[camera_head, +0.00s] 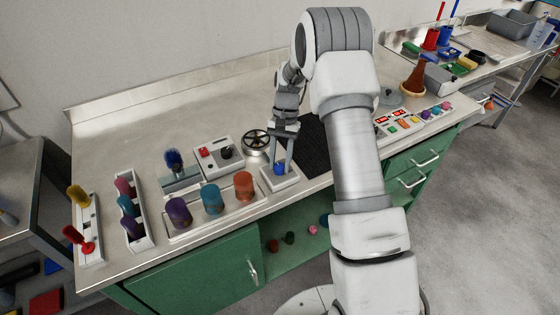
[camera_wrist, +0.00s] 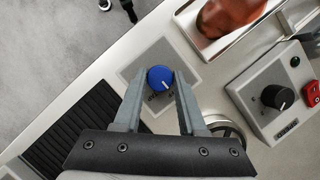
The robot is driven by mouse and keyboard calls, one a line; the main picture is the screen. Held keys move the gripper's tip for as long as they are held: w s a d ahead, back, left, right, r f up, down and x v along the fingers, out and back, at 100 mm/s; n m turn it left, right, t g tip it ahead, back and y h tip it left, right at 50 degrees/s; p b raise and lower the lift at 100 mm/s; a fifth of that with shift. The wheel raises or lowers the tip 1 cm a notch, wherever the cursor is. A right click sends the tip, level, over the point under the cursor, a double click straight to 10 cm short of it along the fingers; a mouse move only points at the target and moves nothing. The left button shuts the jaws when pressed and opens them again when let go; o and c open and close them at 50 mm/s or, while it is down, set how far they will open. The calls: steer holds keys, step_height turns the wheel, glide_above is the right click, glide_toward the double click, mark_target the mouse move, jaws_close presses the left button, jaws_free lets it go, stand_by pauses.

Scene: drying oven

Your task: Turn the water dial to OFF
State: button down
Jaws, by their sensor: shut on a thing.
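The water dial is a round blue knob (camera_wrist: 160,77) with a white pointer line, on a square pale plate (camera_wrist: 192,66) with small lettering partly hidden by my fingers. In the head view the blue dial (camera_head: 280,169) sits on a low white base (camera_head: 287,184) near the bench's front edge. My gripper (camera_wrist: 160,92) reaches down over it, one finger on each side of the knob, shut on it. The pointer line slants toward the lower right in the wrist view. I cannot read clearly which mark it points to.
A grey box with a black knob (camera_head: 226,153) and a round metal handwheel (camera_head: 256,141) stand close by on the left. A tray (camera_head: 172,236) holds purple, blue and orange cylinders. A black ribbed mat (camera_head: 313,150) lies behind my arm.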

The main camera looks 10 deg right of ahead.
steer(key=shift+c, duration=2.4)
jaws_free()
steer(key=v, duration=1.7)
steer(key=shift+r+p, duration=0.2)
steer(key=shift+p, duration=0.25)
steer(key=shift+w, duration=0.15)
